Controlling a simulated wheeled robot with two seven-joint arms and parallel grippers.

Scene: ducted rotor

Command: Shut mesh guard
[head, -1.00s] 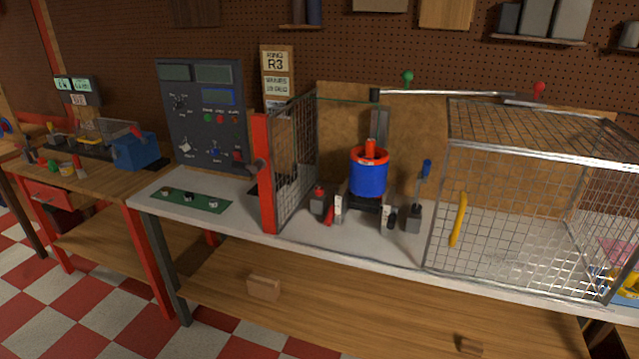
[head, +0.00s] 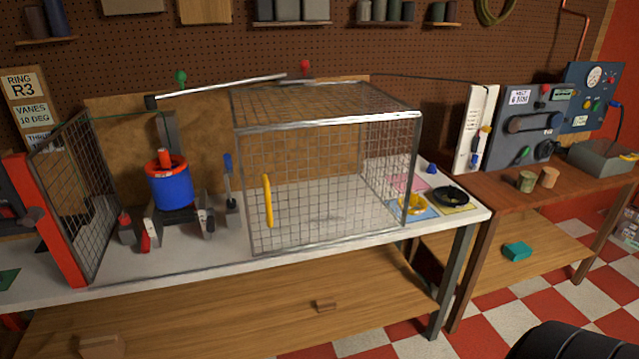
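The mesh guard (head: 330,170) is a box-shaped wire cage with a silver frame, standing on the white bench to the right of the rotor. A yellow upright handle (head: 268,201) is on its front, near the left edge. The blue ducted rotor (head: 170,188) with an orange-red top stands uncovered on its stand, left of the guard. A fixed mesh panel (head: 78,195) with a red post (head: 45,225) stands left of the rotor. A gap lies between this panel and the guard. Neither of my grippers is in view.
A blue-handled lever (head: 228,180) stands between rotor and guard. A silver rail (head: 220,87) runs above, with green (head: 181,77) and red (head: 305,66) knobs nearby. Coloured mats and a black ring (head: 450,196) lie at the bench's right end. A wooden bench (head: 520,183) with instrument panels stands further right.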

